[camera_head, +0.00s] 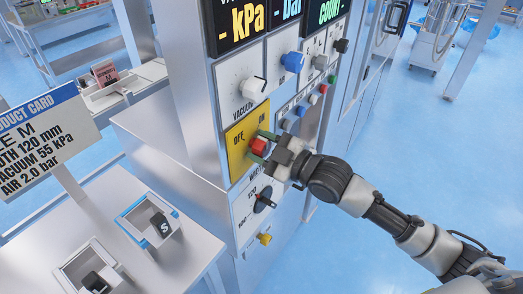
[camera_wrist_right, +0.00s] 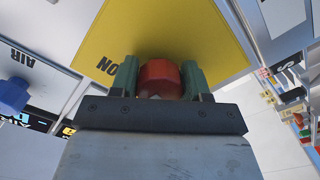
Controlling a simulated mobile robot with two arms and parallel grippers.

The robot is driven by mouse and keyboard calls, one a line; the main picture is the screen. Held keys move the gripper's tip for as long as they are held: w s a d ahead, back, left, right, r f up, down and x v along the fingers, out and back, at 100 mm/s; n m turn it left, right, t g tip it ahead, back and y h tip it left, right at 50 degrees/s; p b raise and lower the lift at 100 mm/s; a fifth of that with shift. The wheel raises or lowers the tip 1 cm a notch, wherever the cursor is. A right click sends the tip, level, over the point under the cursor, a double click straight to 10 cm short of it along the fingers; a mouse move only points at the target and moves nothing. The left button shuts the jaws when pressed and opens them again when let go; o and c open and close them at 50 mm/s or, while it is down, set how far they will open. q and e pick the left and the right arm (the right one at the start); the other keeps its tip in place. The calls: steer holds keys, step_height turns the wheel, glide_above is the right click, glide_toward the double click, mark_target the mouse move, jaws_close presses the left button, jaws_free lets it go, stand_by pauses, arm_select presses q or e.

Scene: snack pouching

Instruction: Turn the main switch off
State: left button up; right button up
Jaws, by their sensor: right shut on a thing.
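The main switch is a red knob (camera_head: 259,146) on a yellow plate (camera_head: 238,153) marked OFF on the left and ON on the right. My right gripper (camera_head: 263,145) is at the knob, with its two green fingers on either side of it. In the right wrist view the red knob (camera_wrist_right: 160,78) sits between the two fingers (camera_wrist_right: 160,80), and the gripper is shut on it. The word ON shows on the yellow plate (camera_wrist_right: 180,30) there; OFF is not visible in that view. I cannot tell exactly which way the knob points. My left gripper is not in view.
Below the switch are a black width dial (camera_head: 265,199) and a yellow knob (camera_head: 264,239). Above it are the white vacuum knob (camera_head: 253,87) and a blue knob (camera_head: 293,62). Small coloured buttons (camera_head: 301,110) lie to the right. A steel table (camera_head: 150,262) with trays stands at lower left.

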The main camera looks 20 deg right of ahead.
steer(key=n, duration=0.4)
steer(key=shift+n, duration=0.3)
steer(key=n, duration=0.5)
steer(key=shift+n, duration=0.4)
steer(key=o, duration=0.9)
steer(key=shift+b+v, duration=2.5)
steer(key=shift+v, duration=2.95)
